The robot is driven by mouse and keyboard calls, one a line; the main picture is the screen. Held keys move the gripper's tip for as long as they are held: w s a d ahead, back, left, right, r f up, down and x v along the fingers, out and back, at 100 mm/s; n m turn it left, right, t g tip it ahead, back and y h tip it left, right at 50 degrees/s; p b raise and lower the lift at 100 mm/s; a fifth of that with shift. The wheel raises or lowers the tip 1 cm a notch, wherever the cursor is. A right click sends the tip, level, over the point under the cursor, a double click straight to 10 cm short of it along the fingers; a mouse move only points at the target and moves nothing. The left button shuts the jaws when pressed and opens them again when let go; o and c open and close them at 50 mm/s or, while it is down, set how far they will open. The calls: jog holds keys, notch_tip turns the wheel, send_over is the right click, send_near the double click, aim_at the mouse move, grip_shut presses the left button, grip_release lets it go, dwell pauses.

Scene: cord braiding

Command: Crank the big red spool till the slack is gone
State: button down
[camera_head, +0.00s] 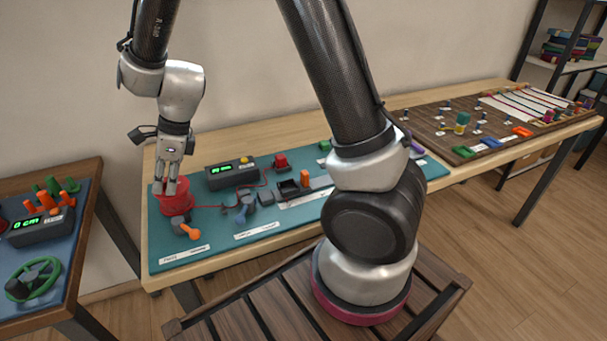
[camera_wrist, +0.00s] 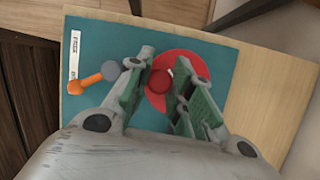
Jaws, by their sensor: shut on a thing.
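The big red spool (camera_head: 175,204) stands at the left end of the teal mat (camera_head: 215,240). In the wrist view the spool's round red flange (camera_wrist: 205,68) shows behind and beside my fingers. A round red knob (camera_wrist: 159,81) on it sits between the two finger pads. My gripper (camera_head: 171,190) points down at the spool from above and is shut on this knob. It also shows in the wrist view (camera_wrist: 165,77). The fingers cover part of the spool. No cord slack on the spool can be made out.
An orange-handled crank (camera_head: 188,231) lies just in front of the spool. Another bench with a green wheel (camera_head: 34,279) is at left.

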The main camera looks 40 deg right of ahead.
aim_at(182, 188)
jog(key=shift+w+a, duration=0.2)
jog(key=shift+a, duration=0.25)
jog(key=w, duration=0.2)
jog(key=w+a, duration=0.1)
jog(key=w, duration=0.1)
jog(key=w+d, duration=0.1)
jog(key=d, duration=0.1)
jog(key=shift+w+d, duration=0.3)
jog(key=shift+w, duration=0.05)
jog(key=s+d, duration=0.2)
jog(key=d, duration=0.1)
jog(key=shift+s+d, duration=0.15)
jog(key=s, duration=0.1)
jog(key=s+a, duration=0.1)
jog(key=s, duration=0.1)
jog(key=shift+s+a, duration=0.1)
jog(key=shift+s, duration=0.1)
jog(key=c, duration=1.2)
grip_release()
